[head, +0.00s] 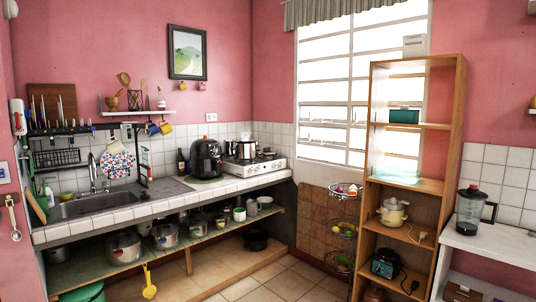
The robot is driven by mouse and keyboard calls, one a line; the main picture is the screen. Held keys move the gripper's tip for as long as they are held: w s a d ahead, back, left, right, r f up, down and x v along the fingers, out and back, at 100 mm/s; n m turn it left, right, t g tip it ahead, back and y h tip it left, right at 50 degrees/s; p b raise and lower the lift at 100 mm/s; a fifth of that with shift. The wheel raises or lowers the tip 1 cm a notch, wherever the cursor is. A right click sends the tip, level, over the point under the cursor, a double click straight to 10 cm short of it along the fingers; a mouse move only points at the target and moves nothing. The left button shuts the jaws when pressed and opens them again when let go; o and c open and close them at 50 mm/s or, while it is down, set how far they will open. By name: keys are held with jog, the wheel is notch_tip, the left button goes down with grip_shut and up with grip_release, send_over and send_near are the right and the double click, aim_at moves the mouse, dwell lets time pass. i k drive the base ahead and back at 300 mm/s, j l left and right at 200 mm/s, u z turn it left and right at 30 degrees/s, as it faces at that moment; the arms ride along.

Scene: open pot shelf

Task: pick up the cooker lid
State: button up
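I cannot tell for sure which thing is the cooker lid. Several metal pots stand on the open shelf (78,275) under the tiled counter. The largest pot (123,250) is near the shelf's left part, and a second metal pot (165,238) stands to its right. They seem to have lids on, but the details are too small to be sure. A cream pot (393,214) with what looks like a lid stands on the tall wooden rack (460,130). My gripper is not in view.
The tiled counter (125,217) holds a sink (95,205), a black appliance (206,158) and a stove (262,165). A wire basket stand (343,228) stands beside the rack. A blender (470,210) is on the white table at right. The middle floor (285,283) is clear.

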aim_at(267, 150)
jog(key=i, duration=3.7)
jog(key=i+z, duration=0.15)
jog(key=i, duration=0.55)
jog(key=i+j+z, duration=0.15)
jog(key=i, duration=0.55)
jog(key=i+j+z, duration=0.15)
jog(key=i, duration=0.55)
